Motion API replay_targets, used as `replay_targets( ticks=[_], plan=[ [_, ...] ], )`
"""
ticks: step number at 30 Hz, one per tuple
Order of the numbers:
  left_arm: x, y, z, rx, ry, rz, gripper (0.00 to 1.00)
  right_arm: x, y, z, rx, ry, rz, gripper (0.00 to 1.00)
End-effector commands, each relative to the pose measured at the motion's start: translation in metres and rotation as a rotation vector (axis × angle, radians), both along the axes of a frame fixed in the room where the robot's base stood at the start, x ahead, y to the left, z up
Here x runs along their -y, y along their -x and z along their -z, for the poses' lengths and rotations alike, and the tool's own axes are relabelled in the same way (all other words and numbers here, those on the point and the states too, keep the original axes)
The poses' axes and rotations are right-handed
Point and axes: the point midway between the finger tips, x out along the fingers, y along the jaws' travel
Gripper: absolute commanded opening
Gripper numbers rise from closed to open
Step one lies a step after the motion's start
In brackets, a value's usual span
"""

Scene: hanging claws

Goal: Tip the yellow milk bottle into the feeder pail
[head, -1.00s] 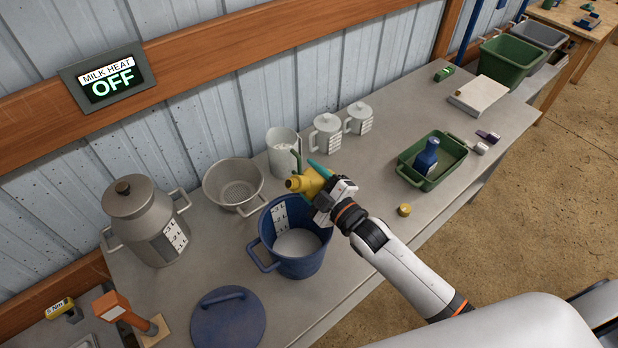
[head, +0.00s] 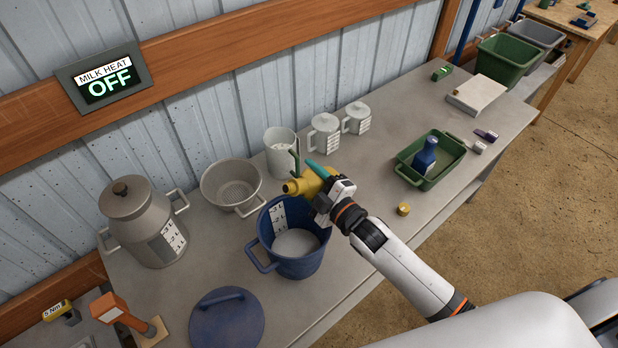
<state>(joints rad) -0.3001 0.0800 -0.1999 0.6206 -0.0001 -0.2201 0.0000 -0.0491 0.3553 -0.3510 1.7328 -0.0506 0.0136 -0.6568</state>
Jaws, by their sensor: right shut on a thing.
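The yellow milk bottle (head: 302,187) is tilted onto its side above the rim of the blue pail, its open neck pointing left. My right gripper (head: 316,188) is shut on the bottle, and its fingers partly hide it. The blue feeder pail (head: 258,245) stands open below, with a white graduated label and a pale surface inside. I cannot make out a stream of milk. A yellow cap (head: 403,209) lies on the bench right of my right arm. My left gripper is not in view.
A blue lid (head: 228,318) lies in front of the pail. A metal colander (head: 231,185), milk can (head: 143,222) and jug (head: 281,153) stand behind and left. A green tray (head: 432,160) holds a blue bottle (head: 425,155). The wall sign (head: 104,78) reads MILK HEAT OFF.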

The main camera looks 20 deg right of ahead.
Motion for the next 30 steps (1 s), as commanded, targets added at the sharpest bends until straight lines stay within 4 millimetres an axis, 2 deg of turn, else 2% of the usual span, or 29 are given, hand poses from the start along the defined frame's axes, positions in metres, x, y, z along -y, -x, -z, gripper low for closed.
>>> replay_targets(
  ticks=[6,30],
  plan=[
    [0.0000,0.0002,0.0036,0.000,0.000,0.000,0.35,0.0017,-0.0009,0.0030,0.032,0.073,0.000,0.00],
    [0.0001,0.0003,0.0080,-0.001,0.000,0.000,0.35,0.0030,-0.0014,0.0074,0.071,0.169,0.000,0.00]
  ],
)
